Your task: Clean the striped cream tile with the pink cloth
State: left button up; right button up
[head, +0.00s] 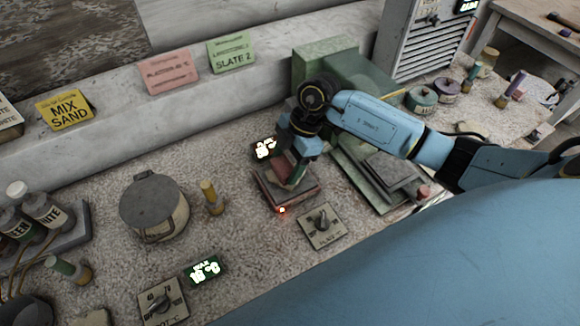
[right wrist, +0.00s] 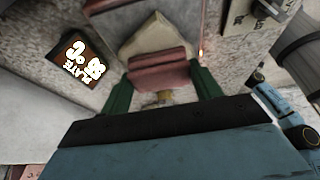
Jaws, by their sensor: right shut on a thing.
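My right gripper (head: 292,178) points down over a small dark red plate (head: 272,200) in the head view. In the right wrist view my right gripper (right wrist: 162,88) is shut on a folded pinkish-red cloth (right wrist: 160,66) between its green fingers. A cream piece (right wrist: 152,34), which looks like the tile, shows beyond the cloth on the plate. The cloth and gripper hide part of it, and I cannot make out stripes. I cannot tell whether the cloth touches it. My left gripper is not in view.
A lit display (head: 265,149) and a dial box (head: 321,227) stand close to the plate. A lidded pot (head: 154,206) and a yellow-topped stopper (head: 212,198) are to the left. Green slabs (head: 372,182) lie to the right.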

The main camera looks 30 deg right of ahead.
dwell(0.3)
jog(key=shift+s+p, duration=0.85)
jog(key=shift+p, duration=0.05)
jog(key=shift+s+p, duration=1)
jog(key=shift+s, duration=0.3)
jog(key=shift+w+f+b, duration=0.1)
jog(key=shift+w+b, duration=0.55)
jog(key=shift+w, duration=1.55)
jog(key=shift+s, duration=0.1)
jog(key=s+r+p, duration=0.1)
jog(key=p, duration=0.1)
jog(key=shift+s+r+p, duration=0.15)
jog(key=shift+r+p, duration=0.05)
jog(key=shift+p, duration=0.1)
jog(key=shift+s+r+p, duration=0.15)
jog(key=shift+s+p, duration=0.2)
jog(key=shift+p, duration=0.05)
